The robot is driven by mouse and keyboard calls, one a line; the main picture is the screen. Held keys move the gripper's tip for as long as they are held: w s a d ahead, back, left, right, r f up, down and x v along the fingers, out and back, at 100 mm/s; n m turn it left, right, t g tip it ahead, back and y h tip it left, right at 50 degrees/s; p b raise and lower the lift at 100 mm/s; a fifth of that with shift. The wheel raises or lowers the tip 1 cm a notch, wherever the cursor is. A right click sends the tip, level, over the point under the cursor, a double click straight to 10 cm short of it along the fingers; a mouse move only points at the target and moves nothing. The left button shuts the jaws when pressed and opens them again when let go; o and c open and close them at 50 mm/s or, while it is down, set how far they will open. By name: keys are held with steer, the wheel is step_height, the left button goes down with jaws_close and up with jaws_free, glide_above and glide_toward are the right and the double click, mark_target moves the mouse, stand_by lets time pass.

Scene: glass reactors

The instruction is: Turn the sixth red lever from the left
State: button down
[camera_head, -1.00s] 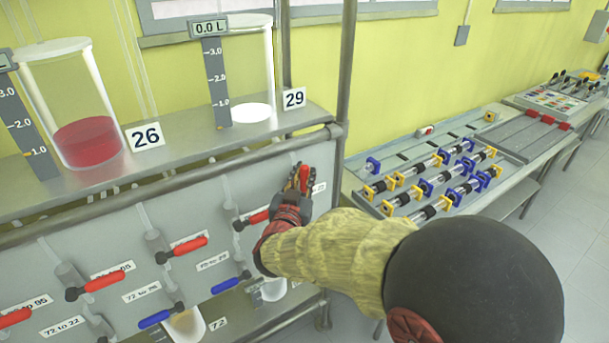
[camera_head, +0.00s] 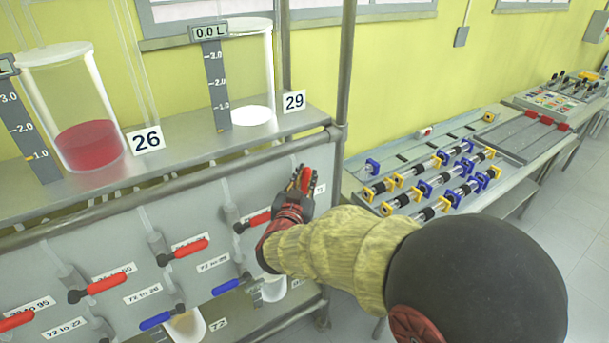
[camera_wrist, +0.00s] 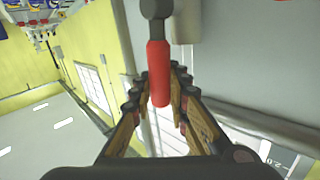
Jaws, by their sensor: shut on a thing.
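My gripper (camera_head: 302,180) is at the right end of the grey panel (camera_head: 110,222), shut on a red lever (camera_head: 306,179). In the wrist view the red lever (camera_wrist: 158,75) lies between the two fingers of my gripper (camera_wrist: 163,108), with its grey pivot toward the top. In the head view my arm and gripper hide part of that lever and its valve. Further red levers run along the panel to the left: one beside my gripper (camera_head: 258,218), one further left (camera_head: 183,252), one lower left (camera_head: 97,288) and one at the left edge (camera_head: 15,321).
Blue levers (camera_head: 162,318) sit lower on the panel. Above is a shelf (camera_head: 185,160) with a part-filled red glass vessel (camera_head: 88,146) by label 26 and another vessel (camera_head: 252,80) by label 29. A metal post (camera_head: 345,75) stands close right of my gripper, and a workbench (camera_head: 390,160) beyond.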

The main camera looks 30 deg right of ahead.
steer(key=d+f+m+g+y+b, duration=0.3)
steer(key=d+f+m+y, duration=0.4)
steer(key=y, duration=0.4)
steer(key=shift+d+f+m+g+y+b, duration=0.2)
steer(key=shift+f+m+g+y+b, duration=0.2)
steer(key=shift+f+m, duration=0.3)
steer(key=shift+w+f, duration=0.1)
stand_by(0.4)
steer(key=c, duration=1.9)
jaws_free()
steer(key=shift+o, duration=0.7)
steer(key=shift+o, duration=0.4)
